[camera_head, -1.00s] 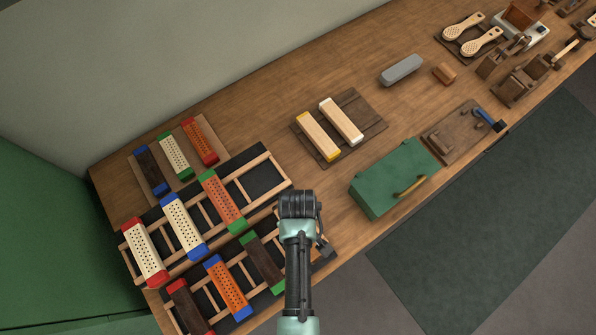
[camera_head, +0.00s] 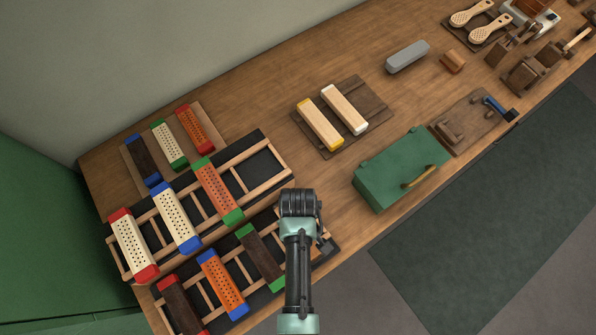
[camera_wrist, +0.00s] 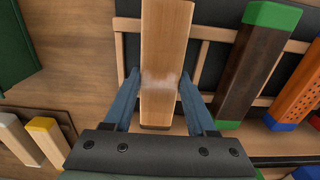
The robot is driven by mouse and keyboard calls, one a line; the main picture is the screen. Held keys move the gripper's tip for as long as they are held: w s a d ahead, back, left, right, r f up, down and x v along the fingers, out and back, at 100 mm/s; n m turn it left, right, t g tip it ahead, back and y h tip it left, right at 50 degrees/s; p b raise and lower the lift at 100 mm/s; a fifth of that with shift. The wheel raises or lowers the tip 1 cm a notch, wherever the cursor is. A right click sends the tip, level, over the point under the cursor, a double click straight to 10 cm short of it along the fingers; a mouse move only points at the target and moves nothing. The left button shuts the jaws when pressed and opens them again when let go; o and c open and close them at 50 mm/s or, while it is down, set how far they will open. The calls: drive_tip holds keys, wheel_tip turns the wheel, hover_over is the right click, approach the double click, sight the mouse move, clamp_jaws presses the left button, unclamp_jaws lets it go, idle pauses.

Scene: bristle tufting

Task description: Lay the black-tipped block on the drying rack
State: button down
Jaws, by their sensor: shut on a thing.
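My gripper (camera_wrist: 160,80) is shut on a plain light-wood block (camera_wrist: 165,45), one blue finger on each long side. In the head view my arm hides the fingers and most of the held block. The front rack (camera_head: 205,290) there also holds an orange block with blue ends (camera_head: 222,285).
A second rack (camera_head: 262,150) behind holds several blocks, with an empty slot at its right end. A green box (camera_head: 385,175) stands right of my arm. A dark board (camera_head: 375,108) carries yellow-tipped (camera_head: 320,125) and white-tipped (camera_head: 345,109) blocks.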

drive_tip(key=shift+f, duration=0.4)
idle(0.5)
drive_tip(key=shift+c, duration=0.6)
unclamp_jaws()
drive_tip(key=shift+o, duration=0.6)
drive_tip(key=shift+r, duration=0.1)
drive_tip(key=shift+r+p, duration=3.5)
drive_tip(key=shift+f, duration=0.1)
